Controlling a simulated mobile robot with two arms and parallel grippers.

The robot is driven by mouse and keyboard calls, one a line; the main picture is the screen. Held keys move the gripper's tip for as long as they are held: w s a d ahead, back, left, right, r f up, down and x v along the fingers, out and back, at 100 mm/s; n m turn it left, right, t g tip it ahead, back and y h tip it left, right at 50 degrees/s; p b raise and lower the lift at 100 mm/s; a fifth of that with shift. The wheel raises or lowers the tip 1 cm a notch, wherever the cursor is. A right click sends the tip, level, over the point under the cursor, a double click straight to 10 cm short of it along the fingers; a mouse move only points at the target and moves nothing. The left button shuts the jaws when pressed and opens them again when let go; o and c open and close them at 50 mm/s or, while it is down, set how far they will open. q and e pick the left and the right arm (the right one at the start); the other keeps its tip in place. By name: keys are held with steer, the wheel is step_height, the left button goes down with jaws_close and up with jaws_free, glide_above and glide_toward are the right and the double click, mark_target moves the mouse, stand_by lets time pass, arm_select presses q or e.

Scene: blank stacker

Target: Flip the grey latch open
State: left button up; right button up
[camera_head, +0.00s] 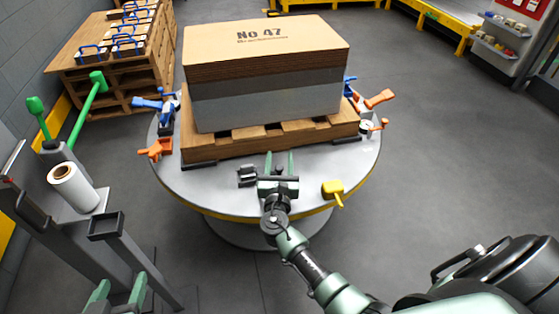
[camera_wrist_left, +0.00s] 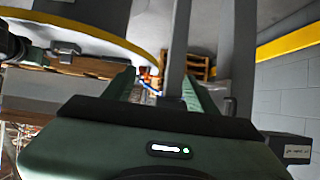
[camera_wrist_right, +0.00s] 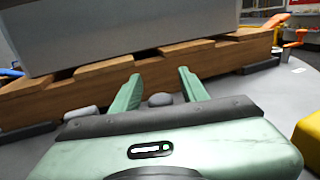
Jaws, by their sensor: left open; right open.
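A small dark grey latch (camera_head: 247,175) sits on the front of the round table, just left of my right gripper. In the right wrist view a grey block (camera_wrist_right: 80,112) lies left of the fingers and a grey knob (camera_wrist_right: 160,99) shows between them; I cannot tell which belongs to the latch. My right gripper (camera_head: 279,157) is open and empty at the front of the pallet; its fingers also show in the right wrist view (camera_wrist_right: 159,75). My left gripper (camera_head: 118,284) is open and empty at the lower left, away from the table; it also shows in the left wrist view (camera_wrist_left: 157,80).
A wooden pallet (camera_head: 290,135) carries a grey stack and a cardboard-coloured block (camera_head: 265,50). Blue latches (camera_head: 155,104), orange latches (camera_head: 155,149) and a yellow latch (camera_head: 333,187) stand around it on the round table (camera_head: 225,190). A white roll (camera_head: 75,188) stands at the left.

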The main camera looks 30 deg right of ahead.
jaws_close()
steer(key=shift+w+d+r+n+t+y, duration=0.1)
steer(key=shift+n+t+y, duration=0.05)
steer(key=shift+n+y, duration=0.2)
steer(key=shift+w+r+n+t+y, duration=0.1)
steer(key=shift+n+t+y, duration=0.05)
steer(key=shift+n+y, duration=0.15)
steer(key=shift+w+f+n+t+y, duration=0.15)
steer(key=shift+n+y, duration=0.1)
steer(key=shift+y, duration=0.2)
steer(key=shift+w+n+t+y, duration=0.1)
steer(key=shift+n+t+y, duration=0.1)
steer(key=shift+y, duration=0.2)
steer(key=n+y, duration=0.1)
steer(key=w+n+y+b, duration=0.1)
steer(key=y, duration=0.1)
steer(key=shift+f+t, duration=0.15)
steer(key=shift+t, duration=0.2)
steer(key=shift+w+a+n+y+b, duration=0.2)
steer(key=shift+n+y+b, duration=0.45)
steer(key=shift+y, duration=0.45)
arm_select(q)
steer(key=w+d+r+t+h, duration=0.1)
steer(key=w+r+t, duration=0.1)
steer(key=r, duration=0.3)
steer(key=w+d+r+t+h, duration=0.1)
steer(key=r+t, duration=0.3)
steer(key=r, duration=0.1)
steer(key=shift+w+d+r, duration=0.25)
steer(key=shift+w, duration=0.15)
